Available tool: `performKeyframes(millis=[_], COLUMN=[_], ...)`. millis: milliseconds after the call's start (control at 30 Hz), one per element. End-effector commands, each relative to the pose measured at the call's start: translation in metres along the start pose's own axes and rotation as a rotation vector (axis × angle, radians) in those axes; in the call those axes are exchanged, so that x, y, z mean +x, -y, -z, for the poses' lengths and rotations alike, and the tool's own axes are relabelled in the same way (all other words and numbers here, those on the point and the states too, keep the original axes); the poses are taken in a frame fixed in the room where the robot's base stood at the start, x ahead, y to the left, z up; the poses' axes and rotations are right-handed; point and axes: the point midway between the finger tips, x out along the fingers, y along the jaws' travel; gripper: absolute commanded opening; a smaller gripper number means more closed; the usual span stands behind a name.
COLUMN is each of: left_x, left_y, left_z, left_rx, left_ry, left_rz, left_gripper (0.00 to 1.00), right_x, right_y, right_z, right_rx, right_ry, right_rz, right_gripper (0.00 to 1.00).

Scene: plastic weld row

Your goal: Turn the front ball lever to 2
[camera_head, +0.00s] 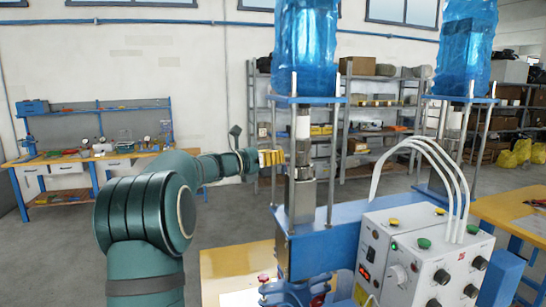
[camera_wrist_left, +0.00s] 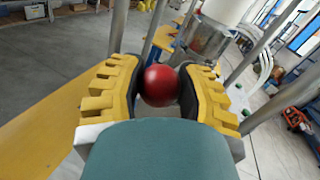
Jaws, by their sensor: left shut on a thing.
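My left gripper (camera_head: 272,158) reaches in from the left at the steel post of the nearer blue-bagged machine (camera_head: 301,190). In the left wrist view its yellow-backed fingers (camera_wrist_left: 163,78) are shut on a red ball (camera_wrist_left: 159,87), the ball of the lever, with one dark pad on each side. The lever's rod and any number marks are hidden from me. In the head view the held ball is hidden by the fingers. My right gripper is not in view.
A white control box (camera_head: 425,262) with knobs, buttons and white cables (camera_head: 425,158) stands at the right. Thin upright rods flank the machine's post. A yellow-topped bench (camera_head: 232,270) lies below. Open grey floor extends behind, towards shelves (camera_head: 360,112) and a workbench (camera_head: 85,155).

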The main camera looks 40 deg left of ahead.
Motion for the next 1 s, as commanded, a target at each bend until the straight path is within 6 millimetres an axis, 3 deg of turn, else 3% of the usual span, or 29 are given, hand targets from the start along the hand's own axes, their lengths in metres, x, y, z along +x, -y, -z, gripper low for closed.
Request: performKeyframes(millis=[200, 233, 267, 667, 1000], left_x=[-0.002, -0.002, -0.002, -0.006, -0.067], left_y=[-0.001, -0.001, -0.001, -0.001, -0.002], left_z=[-0.003, -0.003, -0.002, 0.000, -0.002], left_rx=[0.001, 0.001, 0.001, -0.001, 0.000], left_ry=[0.005, 0.005, 0.005, 0.001, 0.004], left_rz=[-0.004, -0.004, -0.004, -0.005, -0.008], left_gripper=[0.00, 0.46, 0.55, 0.55, 0.55], right_x=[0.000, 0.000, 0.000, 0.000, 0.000], right_y=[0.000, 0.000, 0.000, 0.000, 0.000], right_z=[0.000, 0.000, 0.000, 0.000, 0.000], right_rx=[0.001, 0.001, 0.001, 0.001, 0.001], right_ry=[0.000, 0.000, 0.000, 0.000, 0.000], right_rz=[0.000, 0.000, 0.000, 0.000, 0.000], right_gripper=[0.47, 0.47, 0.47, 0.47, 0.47])
